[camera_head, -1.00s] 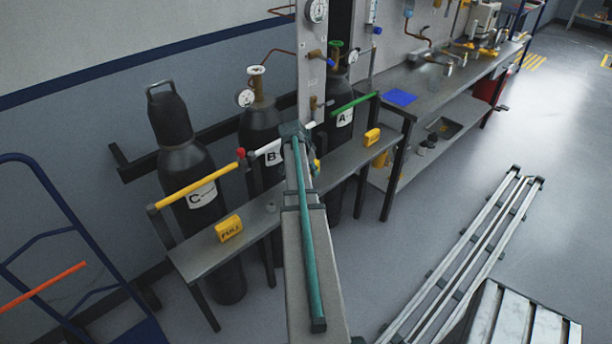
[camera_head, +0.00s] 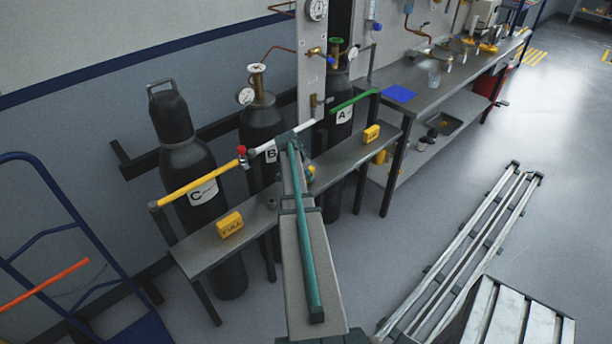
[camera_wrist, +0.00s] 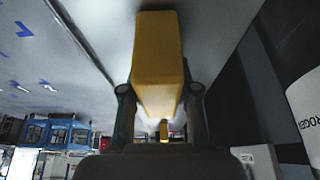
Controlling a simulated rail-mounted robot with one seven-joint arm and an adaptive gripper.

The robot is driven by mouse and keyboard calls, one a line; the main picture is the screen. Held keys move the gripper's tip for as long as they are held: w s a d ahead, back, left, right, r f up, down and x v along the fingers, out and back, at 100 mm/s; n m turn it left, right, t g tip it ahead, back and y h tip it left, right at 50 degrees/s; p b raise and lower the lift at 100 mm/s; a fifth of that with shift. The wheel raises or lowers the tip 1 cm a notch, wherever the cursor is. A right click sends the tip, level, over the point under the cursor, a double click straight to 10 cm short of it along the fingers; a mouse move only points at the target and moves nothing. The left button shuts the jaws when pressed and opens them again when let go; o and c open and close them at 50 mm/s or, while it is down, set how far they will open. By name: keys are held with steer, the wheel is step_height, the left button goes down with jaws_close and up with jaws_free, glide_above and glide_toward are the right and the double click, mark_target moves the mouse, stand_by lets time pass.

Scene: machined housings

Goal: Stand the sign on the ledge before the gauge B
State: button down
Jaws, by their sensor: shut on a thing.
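My gripper (camera_wrist: 160,98) is shut on a yellow block-shaped sign (camera_wrist: 158,55), with one finger on each side of it. In the head view my arm hides most of the gripper, and only a bit of the held sign (camera_head: 310,172) shows, close to the ledge's height. The grey ledge (camera_head: 350,152) runs in front of the gas cylinders. Cylinder B (camera_head: 262,125) stands in the middle, with a round white gauge (camera_head: 245,96) at its upper left. The arm covers the ledge part in front of B. Whether the sign touches the ledge, I cannot tell.
A yellow FULL sign (camera_head: 230,225) stands on the ledge before cylinder C (camera_head: 185,160). Another yellow sign (camera_head: 371,133) stands near cylinder A (camera_head: 338,125). A blue hand truck (camera_head: 60,220) is at the left.

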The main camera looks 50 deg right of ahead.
steer(key=c, duration=0.9)
jaws_free()
steer(key=shift+f, duration=0.1)
steer(key=shift+o, duration=0.2)
steer(key=b+v, duration=0.2)
steer(key=v, duration=1)
steer(key=shift+b, duration=0.35)
